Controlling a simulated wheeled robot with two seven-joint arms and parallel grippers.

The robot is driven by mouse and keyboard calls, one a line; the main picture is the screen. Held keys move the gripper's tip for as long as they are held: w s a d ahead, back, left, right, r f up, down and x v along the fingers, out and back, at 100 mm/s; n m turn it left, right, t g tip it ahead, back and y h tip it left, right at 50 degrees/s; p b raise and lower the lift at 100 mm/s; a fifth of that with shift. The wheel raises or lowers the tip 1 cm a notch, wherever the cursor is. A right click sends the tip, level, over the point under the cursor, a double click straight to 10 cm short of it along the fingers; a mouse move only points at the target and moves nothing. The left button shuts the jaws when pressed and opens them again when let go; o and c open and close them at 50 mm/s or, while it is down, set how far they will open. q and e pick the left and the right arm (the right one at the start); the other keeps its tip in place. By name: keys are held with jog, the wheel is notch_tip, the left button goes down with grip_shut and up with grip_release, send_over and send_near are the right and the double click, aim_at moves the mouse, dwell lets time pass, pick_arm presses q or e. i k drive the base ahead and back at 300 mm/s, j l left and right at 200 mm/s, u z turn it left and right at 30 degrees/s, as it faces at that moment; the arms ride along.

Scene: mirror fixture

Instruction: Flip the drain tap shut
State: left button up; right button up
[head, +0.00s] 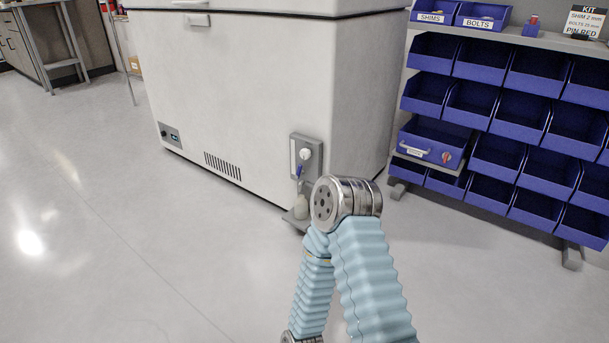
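The drain tap (305,154) is on a grey plate (316,150) at the lower right of the white chest freezer's front (225,110). It has a pale round body and a small blue lever (299,170) that appears to point down. The lever is too small to read exactly. A small pale container (301,208) stands below it on a grey ledge or tray (290,218), partly hidden by my arm. One of my arms, in a light blue sleeve, rises from the bottom and bends at a metal joint just right of the container. Neither gripper shows.
A rack of blue bins (520,110) stands to the right, with a foot (572,256) on the floor. Labelled bins and a kit sign (584,22) are on top. Open grey floor (120,220) lies in front and left. A bench (50,40) is far left.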

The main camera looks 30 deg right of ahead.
aim_at(299, 173)
jog(key=i+l+z, duration=0.25)
jog(key=i+l, duration=0.2)
jog(key=i+l+z, duration=0.5)
jog(key=i, duration=0.45)
jog(key=i+j+u, duration=0.1)
jog(key=j+u, duration=0.15)
jog(key=i+j+u, duration=0.2)
jog(key=j, duration=0.3)
jog(key=j+u, duration=0.25)
jog(key=i+j, duration=0.05)
jog(key=j, duration=0.05)
